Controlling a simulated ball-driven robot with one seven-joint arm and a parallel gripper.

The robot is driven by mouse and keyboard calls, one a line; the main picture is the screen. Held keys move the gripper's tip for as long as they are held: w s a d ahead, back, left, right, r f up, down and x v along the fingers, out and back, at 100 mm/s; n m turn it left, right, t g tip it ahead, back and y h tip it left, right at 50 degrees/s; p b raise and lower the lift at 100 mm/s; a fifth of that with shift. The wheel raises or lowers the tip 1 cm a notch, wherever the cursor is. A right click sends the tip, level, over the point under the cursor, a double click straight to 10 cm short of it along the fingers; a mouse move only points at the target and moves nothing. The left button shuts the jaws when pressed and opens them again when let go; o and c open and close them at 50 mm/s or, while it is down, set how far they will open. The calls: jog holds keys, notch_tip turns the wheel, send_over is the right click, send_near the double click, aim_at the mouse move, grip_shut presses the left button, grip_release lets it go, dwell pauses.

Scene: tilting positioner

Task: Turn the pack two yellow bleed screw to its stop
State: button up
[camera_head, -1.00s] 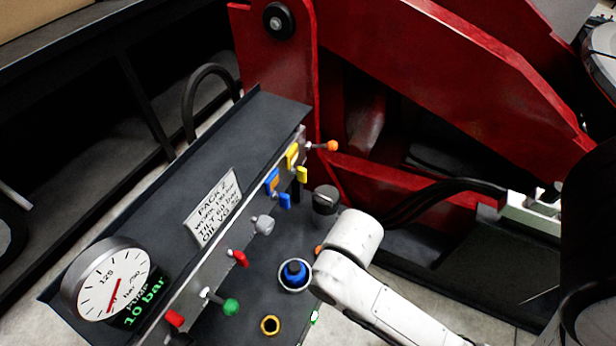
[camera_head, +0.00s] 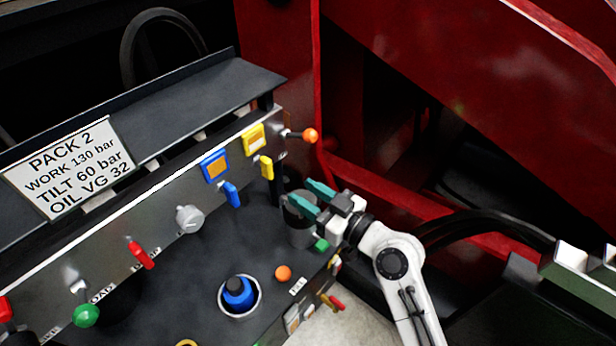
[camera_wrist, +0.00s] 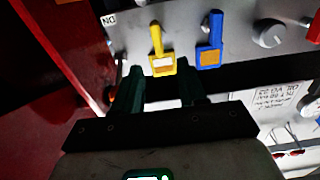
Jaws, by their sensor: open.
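The yellow bleed screw (camera_head: 266,167) is a small yellow lever below a yellow-framed plate (camera_head: 253,139), at the right end of the pack two panel. In the wrist view the yellow lever (camera_wrist: 156,38) stands upright in the picture, with its plate (camera_wrist: 163,66) nearer my fingers. My gripper (camera_head: 311,196) is open, with two teal fingers pointing toward the panel. It is to the right of and below the lever in the head view, apart from it. In the wrist view the gripper (camera_wrist: 164,74) has nothing visible between its fingertips.
A blue lever (camera_head: 232,194) sits just left of the yellow one. An orange-knobbed lever (camera_head: 310,136) sticks out to its right. A dark cylinder (camera_head: 300,228) stands behind my fingers. The red frame (camera_head: 275,50) rises beyond the panel. A blue cap (camera_head: 238,293) is on the deck.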

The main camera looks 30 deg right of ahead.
aim_at(271, 170)
jog(key=x, duration=0.5)
jog(key=p+x, duration=0.1)
jog(key=x, duration=0.4)
jog(key=shift+w+d+r, duration=0.1)
jog(key=shift+w+r, duration=0.05)
jog(key=shift+w, duration=0.25)
grip_shut()
